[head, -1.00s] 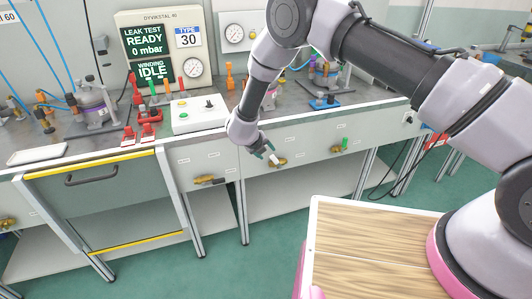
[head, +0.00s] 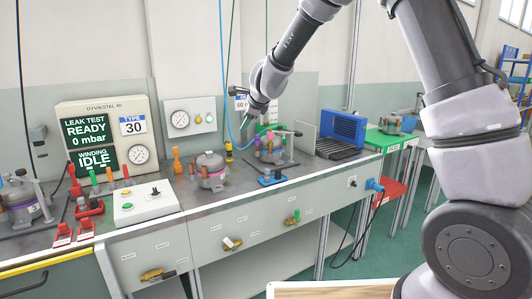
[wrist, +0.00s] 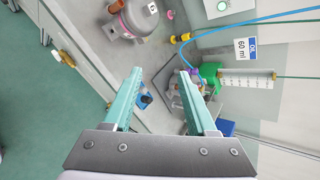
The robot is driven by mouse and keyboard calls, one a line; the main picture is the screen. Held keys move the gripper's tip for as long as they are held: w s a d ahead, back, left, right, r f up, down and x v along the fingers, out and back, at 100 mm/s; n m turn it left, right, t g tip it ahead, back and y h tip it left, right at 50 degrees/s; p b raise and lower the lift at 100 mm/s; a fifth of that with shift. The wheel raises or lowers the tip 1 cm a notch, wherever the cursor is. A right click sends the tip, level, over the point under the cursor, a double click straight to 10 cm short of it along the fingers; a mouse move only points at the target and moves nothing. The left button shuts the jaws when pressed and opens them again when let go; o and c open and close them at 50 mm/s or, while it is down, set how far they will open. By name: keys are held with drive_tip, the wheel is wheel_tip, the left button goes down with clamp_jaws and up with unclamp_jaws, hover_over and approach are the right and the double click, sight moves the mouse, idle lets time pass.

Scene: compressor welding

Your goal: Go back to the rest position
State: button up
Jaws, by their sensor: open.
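My gripper (head: 245,126) is at the end of my raised arm, above the back part of the workbench in the head view. In the wrist view its two teal fingers (wrist: 165,95) stand wide apart with nothing between them in their grip. Beyond the fingers lies the bench top, with a small blue fixture (wrist: 143,98) and a compressor with a green part (wrist: 208,73). In the head view that compressor (head: 272,147) stands to the right of the gripper, on a dark plate. The gripper appears apart from everything around it.
A grey compressor (head: 209,172) stands on the bench, left of the blue fixture (head: 271,177). The leak test panel (head: 103,140) and a white control box (head: 145,203) are at left. A blue case (head: 343,128) is at right. Hoses hang near my gripper.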

drive_tip(key=s+d+r+n, duration=0.8)
drive_tip(key=s+d+r, duration=0.4)
drive_tip(key=d+r, duration=0.3)
drive_tip(key=s+d+f+n+g+h, duration=0.1)
drive_tip(key=s+d+n, duration=0.2)
drive_tip(key=s+d, duration=0.5)
drive_tip(key=s+d+f+n+g+h, duration=0.1)
drive_tip(key=s+d+n, duration=0.2)
drive_tip(key=s+d, duration=0.6)
drive_tip(key=s, duration=0.5)
drive_tip(key=shift+s+f+h, duration=0.15)
drive_tip(key=shift+s+h, duration=0.15)
drive_tip(key=shift+a, duration=0.1)
